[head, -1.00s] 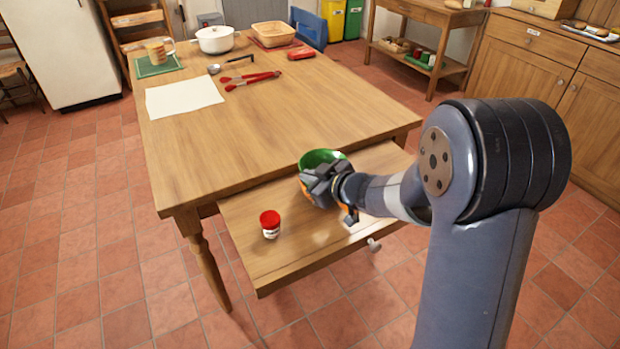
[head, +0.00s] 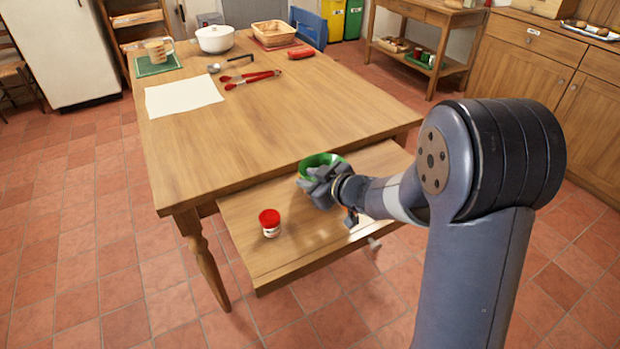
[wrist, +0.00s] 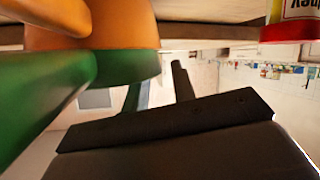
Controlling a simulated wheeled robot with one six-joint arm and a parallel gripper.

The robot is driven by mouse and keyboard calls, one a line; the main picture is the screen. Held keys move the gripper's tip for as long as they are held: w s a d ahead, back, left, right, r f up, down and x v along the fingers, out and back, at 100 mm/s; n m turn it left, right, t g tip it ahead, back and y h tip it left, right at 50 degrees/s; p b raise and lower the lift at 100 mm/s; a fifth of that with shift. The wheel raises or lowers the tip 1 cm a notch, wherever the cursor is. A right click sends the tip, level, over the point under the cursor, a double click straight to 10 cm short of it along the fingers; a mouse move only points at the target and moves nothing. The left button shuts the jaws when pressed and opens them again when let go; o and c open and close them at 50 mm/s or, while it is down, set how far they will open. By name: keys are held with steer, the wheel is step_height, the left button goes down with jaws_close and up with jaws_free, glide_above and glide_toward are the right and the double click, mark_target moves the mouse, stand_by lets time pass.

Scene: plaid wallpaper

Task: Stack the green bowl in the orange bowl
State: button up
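The green bowl (head: 318,160) is at the drawer-like board pulled out from the table, behind my gripper in the head view. In the upside-down wrist view the green bowl (wrist: 128,66) meets the orange bowl (wrist: 110,22), with its green rim above the orange wall in true orientation, so it appears to sit in it. In the head view my gripper mostly hides the orange bowl. My gripper (head: 318,185) is right against the bowls. In the wrist view its two dark fingers (wrist: 158,88) stand apart, with background between them, beside the green rim.
A red-lidded jar (head: 269,224) stands left of the bowls on the pulled-out board (head: 290,252). The tabletop (head: 260,130) is clear near its front. Paper (head: 184,96), red tongs (head: 250,79), a white pot (head: 215,39) and a basket (head: 272,34) lie farther back.

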steer(key=shift+r, duration=0.25)
steer(key=p+v, duration=0.3)
steer(key=v, duration=0.9)
steer(key=shift+r, duration=0.35)
steer(key=b+x, duration=0.1)
steer(key=x, duration=0.3)
steer(key=b+x, duration=0.1)
steer(key=x, duration=0.3)
steer(key=f+b+x, duration=0.1)
steer(key=x, duration=0.3)
steer(key=shift+f, duration=0.2)
steer(key=shift+r+p, duration=0.3)
steer(key=shift+r, duration=0.25)
